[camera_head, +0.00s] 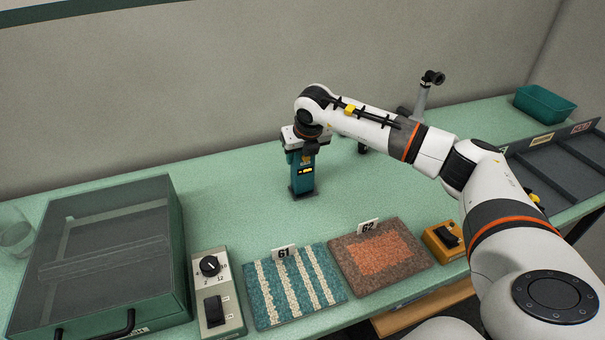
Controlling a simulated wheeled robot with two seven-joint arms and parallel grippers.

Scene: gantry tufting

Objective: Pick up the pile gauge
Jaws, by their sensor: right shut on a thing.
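The pile gauge (303,174) is a teal upright device with a small dark display and a dark foot. It stands upright on the green table, behind the two carpet samples. My right gripper (303,142) comes down on it from above and is shut on its top. The fingertips are mostly hidden by the wrist and the gauge's head. I cannot tell whether the foot is touching the table or just above it. My left gripper is out of view.
A dark lidded case (100,260), a dial box (217,290) and a glass (14,232) are left. An orange switch box (445,241), a divided tray (560,160) and a teal bin (544,104) are right.

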